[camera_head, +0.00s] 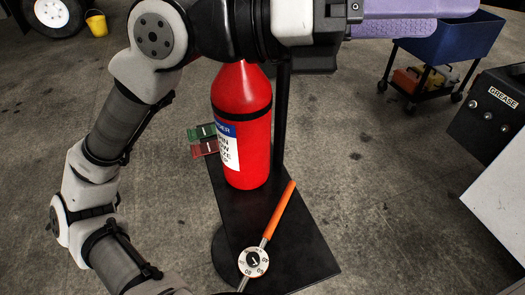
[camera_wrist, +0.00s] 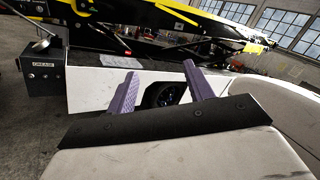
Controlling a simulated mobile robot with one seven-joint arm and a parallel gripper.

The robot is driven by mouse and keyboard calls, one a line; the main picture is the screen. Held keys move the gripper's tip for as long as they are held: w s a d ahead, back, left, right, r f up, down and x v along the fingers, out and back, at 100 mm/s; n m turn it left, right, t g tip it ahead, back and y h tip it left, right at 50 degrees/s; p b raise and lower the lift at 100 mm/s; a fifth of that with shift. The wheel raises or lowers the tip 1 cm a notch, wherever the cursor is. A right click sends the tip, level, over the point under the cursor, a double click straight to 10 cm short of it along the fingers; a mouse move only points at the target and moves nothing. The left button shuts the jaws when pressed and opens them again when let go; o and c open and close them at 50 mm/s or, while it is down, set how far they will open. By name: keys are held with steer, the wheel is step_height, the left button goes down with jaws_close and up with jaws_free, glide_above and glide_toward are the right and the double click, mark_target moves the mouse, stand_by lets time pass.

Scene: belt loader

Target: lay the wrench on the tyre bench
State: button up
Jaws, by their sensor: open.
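The wrench (camera_head: 278,217) has an orange handle and a round white dial near its lower end. It lies aslant on a narrow black bench top (camera_head: 305,262) in front of the red fire extinguisher, and its lower tip is cut off by the picture edge. I cannot tell whether this black top is the tyre bench. My gripper (camera_head: 458,18) shows at the top right of the head view, with purple fingers. In the wrist view, the gripper (camera_wrist: 160,70) is open, with nothing between its fingers. The wrench is not in the wrist view.
The red fire extinguisher (camera_head: 243,140) stands on the black top beside a black post. Green and red clips (camera_head: 203,141) sit at its left. A blue cart (camera_head: 445,47) and a dark grease box (camera_head: 494,105) are right. A yellow bucket (camera_head: 97,24) is far left.

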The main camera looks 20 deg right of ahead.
steer(key=w+d+f+n+t+y+b, duration=0.1)
steer(key=w+d+f+n+t+y, duration=0.15)
steer(key=d+f, duration=0.5)
steer(key=n+t+y+b, duration=0.6)
steer(key=t+y, duration=0.1)
steer(key=y, duration=0.8)
glide_above(277, 212)
steer(key=shift+g, duration=0.25)
steer(key=f, duration=4.4)
steer(key=shift+w+a, duration=0.1)
steer(key=shift+a, duration=0.15)
steer(key=shift+h, duration=0.25)
steer(key=shift+d+f, duration=0.15)
steer(key=shift+f, duration=1.4)
steer(key=shift+d+f, duration=0.1)
steer(key=shift+f, duration=1.4)
steer(key=shift+s, duration=0.2)
steer(key=shift+c, duration=0.4)
jaws_close()
